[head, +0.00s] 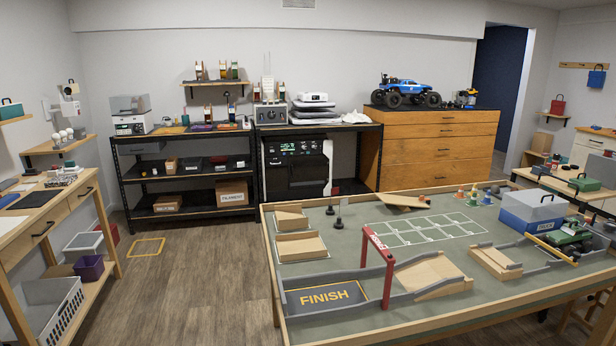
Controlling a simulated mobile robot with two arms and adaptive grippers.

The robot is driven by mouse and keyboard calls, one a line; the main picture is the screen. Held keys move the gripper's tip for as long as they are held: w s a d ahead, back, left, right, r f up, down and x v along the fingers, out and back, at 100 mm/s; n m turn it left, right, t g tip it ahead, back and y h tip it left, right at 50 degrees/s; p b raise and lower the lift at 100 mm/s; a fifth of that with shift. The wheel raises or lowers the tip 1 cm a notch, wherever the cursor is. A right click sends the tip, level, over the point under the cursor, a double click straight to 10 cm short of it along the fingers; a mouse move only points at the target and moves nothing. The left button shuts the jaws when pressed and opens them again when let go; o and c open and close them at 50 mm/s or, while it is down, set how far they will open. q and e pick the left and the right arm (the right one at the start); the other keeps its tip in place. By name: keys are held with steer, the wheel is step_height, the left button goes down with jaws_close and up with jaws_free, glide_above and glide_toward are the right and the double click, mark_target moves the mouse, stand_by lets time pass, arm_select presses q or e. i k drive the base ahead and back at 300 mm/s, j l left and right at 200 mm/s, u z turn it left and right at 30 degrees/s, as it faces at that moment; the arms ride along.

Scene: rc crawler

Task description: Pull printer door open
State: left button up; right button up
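A black machine with white side panels, which looks like the printer (328,163), stands on the lower level of the black bench against the back wall. A lit control panel (295,148) runs across its upper front. The dark front below looks like its door (306,178) and appears closed; a handle is too small to make out. Neither of my grippers is in view.
A large track table (470,210) with ramps and a FINISH pad fills the right foreground. Black shelves (190,180) with boxes stand left of the printer, and a wooden drawer cabinet (437,150) right of it. Bare wood floor (200,270) lies at centre left.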

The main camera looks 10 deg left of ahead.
mark_target(313, 171)
steer(key=i+j+u, duration=0.4)
steer(key=j, duration=0.3)
steer(key=i+j+u, duration=0.35)
steer(key=i+j, duration=0.2)
steer(key=i, duration=0.25)
steer(key=i+j, duration=0.2)
steer(key=i, duration=0.25)
steer(key=i+j, duration=0.2)
steer(key=i, duration=0.3)
steer(key=i+j, duration=0.2)
steer(key=i, duration=2)
steer(key=i+z, duration=0.35)
steer(key=i, duration=0.25)
steer(key=i+z, duration=0.35)
steer(key=i, duration=0.2)
steer(key=i+j+z, duration=0.35)
steer(key=i, duration=0.2)
steer(key=i+l+z, duration=0.2)
steer(key=i+z, duration=0.65)
steer(key=i+l, duration=0.05)
steer(key=i, duration=0.05)
